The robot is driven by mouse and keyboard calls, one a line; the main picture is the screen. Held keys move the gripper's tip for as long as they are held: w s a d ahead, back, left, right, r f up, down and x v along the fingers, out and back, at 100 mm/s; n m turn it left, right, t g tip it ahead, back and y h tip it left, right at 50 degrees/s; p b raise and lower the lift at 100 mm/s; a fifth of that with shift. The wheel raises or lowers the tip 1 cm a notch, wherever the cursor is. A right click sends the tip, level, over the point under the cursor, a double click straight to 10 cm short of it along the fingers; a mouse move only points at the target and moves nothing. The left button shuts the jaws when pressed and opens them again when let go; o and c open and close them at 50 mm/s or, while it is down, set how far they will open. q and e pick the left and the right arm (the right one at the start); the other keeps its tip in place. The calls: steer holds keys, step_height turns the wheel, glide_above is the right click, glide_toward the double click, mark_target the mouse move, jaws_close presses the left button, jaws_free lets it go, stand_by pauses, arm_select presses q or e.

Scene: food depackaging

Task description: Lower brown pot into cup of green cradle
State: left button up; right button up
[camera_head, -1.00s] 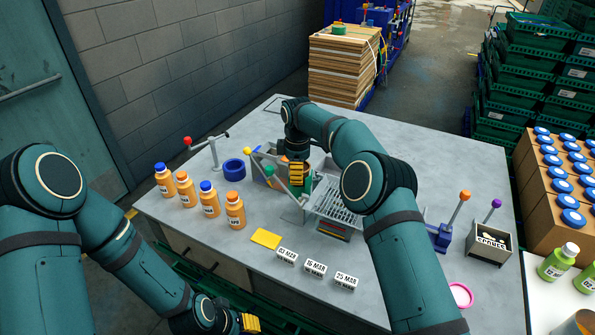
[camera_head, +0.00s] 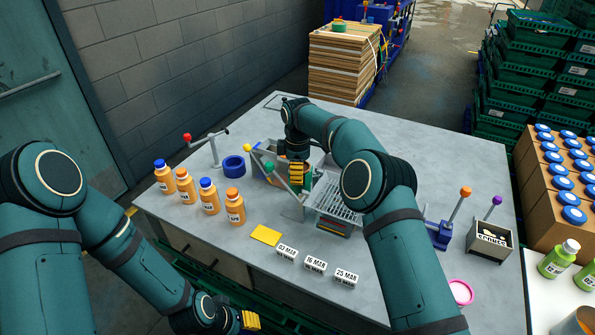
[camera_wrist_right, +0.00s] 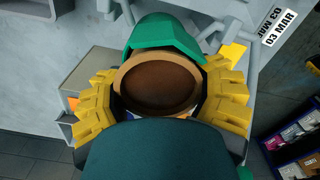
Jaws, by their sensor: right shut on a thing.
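My right gripper (camera_head: 298,172) is over the grey fixture on the table, with its yellow fingers pointing down. In the right wrist view the gripper (camera_wrist_right: 163,102) is shut on the brown pot (camera_wrist_right: 160,80), with a finger on each side of the round brown top. The green cradle (camera_wrist_right: 165,38) curves close along the pot's far side. The pot's underside and the cup's inside are hidden, so I cannot tell whether the pot is seated. My left gripper (camera_head: 250,320) is low at the front edge of the picture, away from the fixture; its opening is unclear.
Several orange bottles (camera_head: 210,197) stand left of the fixture, with a blue ring (camera_head: 234,166) behind them. A grey rack (camera_head: 340,203) is beside my right arm. Levers with coloured knobs surround the fixture. A yellow card (camera_head: 265,235) and white date blocks (camera_head: 315,265) lie in front.

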steer(key=shift+f, duration=0.35)
stand_by(0.3)
steer(key=o, duration=1.4)
steer(key=shift+c, duration=0.2)
